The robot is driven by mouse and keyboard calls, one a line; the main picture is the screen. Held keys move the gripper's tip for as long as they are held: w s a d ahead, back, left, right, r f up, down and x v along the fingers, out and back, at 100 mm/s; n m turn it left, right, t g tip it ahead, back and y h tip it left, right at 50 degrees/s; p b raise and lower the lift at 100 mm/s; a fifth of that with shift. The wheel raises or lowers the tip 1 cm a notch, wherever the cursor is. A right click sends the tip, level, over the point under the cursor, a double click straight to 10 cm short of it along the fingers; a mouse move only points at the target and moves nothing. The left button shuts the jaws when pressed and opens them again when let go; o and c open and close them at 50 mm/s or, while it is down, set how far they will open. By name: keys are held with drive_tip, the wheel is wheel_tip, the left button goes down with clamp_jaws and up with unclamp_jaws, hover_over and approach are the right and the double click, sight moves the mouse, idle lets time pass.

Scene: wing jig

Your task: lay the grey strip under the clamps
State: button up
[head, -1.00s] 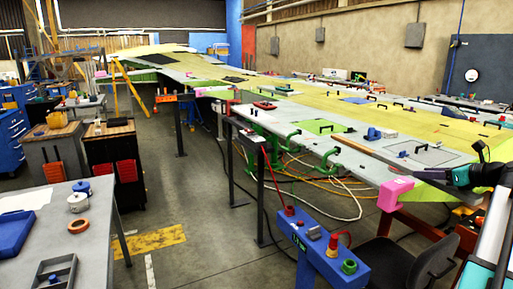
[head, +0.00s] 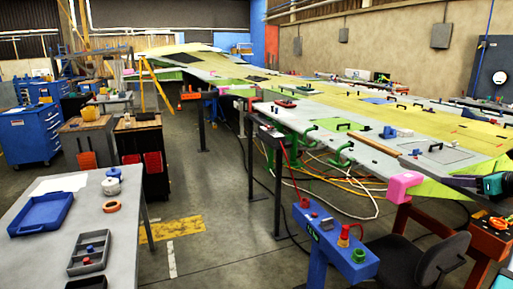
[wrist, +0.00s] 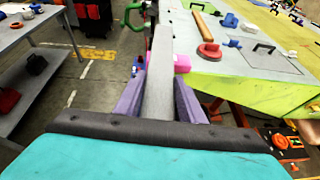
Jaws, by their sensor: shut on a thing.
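My gripper (wrist: 160,98) shows two purple fingers in the wrist view, shut on the grey strip (wrist: 159,72) between them. The strip points away from me, and its far end reaches toward the wing's edge. In the head view my gripper (head: 468,183) is at the right edge, by the near corner of the wing jig; the strip is hard to make out there. Green clamps (head: 341,155) hang along the wing's near edge, to the left of my gripper. One green clamp (wrist: 133,14) shows in the wrist view, left of the strip's far end.
A pink block (head: 404,186) sits at the wing's near corner. A blue stand (head: 330,252) with red and green items and a black chair (head: 420,262) stand in front. A grey table (head: 120,235) is at the left. Open floor lies between.

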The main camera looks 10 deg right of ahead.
drive_tip(key=shift+s, duration=0.15)
drive_tip(key=w+a+f+n+g+y, duration=0.15)
drive_tip(key=w+a+f, duration=0.3)
drive_tip(key=a, duration=0.55)
drive_tip(key=w+a+f+n+y, duration=0.2)
drive_tip(key=w+a+f, duration=0.25)
drive_tip(key=a, duration=0.45)
drive_tip(key=w+a+f+n+y, duration=0.15)
drive_tip(key=w+a+f, duration=0.35)
drive_tip(key=a, duration=0.5)
drive_tip(key=s+a+f+n+g+y, duration=0.1)
drive_tip(key=a+f, duration=0.3)
drive_tip(key=a, duration=0.5)
drive_tip(key=s+a+f+n+g+y, duration=0.1)
drive_tip(key=s+a+f, duration=0.3)
drive_tip(key=a, duration=0.4)
drive_tip(key=s+a+f+n+g+y, duration=0.1)
drive_tip(key=s+a+f+n+g, duration=0.1)
drive_tip(key=a, duration=0.7)
wheel_tip(320, 180, down, 2)
drive_tip(key=shift+s+a+f+y, duration=0.15)
drive_tip(key=shift+s+a+y, duration=0.25)
drive_tip(key=shift+s, duration=0.35)
